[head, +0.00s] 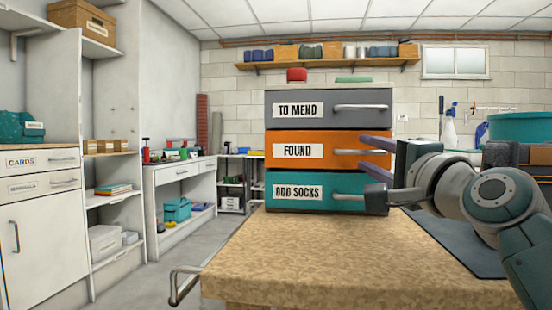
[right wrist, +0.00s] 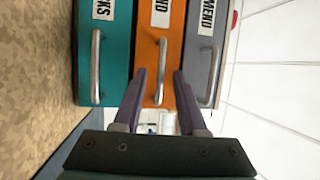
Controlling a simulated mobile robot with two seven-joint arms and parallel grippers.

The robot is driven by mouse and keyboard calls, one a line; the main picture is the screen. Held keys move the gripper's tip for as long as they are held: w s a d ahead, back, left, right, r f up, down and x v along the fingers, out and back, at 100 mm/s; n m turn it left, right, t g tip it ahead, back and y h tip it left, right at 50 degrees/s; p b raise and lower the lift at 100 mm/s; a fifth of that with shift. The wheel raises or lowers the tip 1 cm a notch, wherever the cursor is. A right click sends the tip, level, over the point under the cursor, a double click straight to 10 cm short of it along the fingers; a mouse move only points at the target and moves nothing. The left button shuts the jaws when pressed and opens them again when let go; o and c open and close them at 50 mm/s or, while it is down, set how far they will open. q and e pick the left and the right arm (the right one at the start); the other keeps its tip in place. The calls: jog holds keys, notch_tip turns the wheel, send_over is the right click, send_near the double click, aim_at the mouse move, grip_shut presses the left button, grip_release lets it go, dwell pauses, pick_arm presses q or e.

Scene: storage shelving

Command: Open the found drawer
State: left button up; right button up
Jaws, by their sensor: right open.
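The found drawer (head: 285,151) is the orange middle one in a three-drawer unit, and its front looks flush with the others. Its silver bar handle (head: 350,152) shows in the right wrist view (right wrist: 161,60). My right gripper (head: 363,155) comes from the right with its purple fingers apart, one above and one below the handle's level. In the right wrist view the fingertips (right wrist: 159,71) lie on either side of the handle, with nothing gripped. I cannot tell whether they touch it. My left gripper is not in view.
The grey "to mend" drawer (head: 300,98) is above and the teal "odd socks" drawer (head: 290,201) below, each with a handle. The unit stands on a speckled worktop (head: 290,255), clear in front. A red item (head: 296,74) sits on top.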

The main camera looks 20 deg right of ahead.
jog(key=shift+w, duration=0.25)
grip_shut()
dwell(1.4)
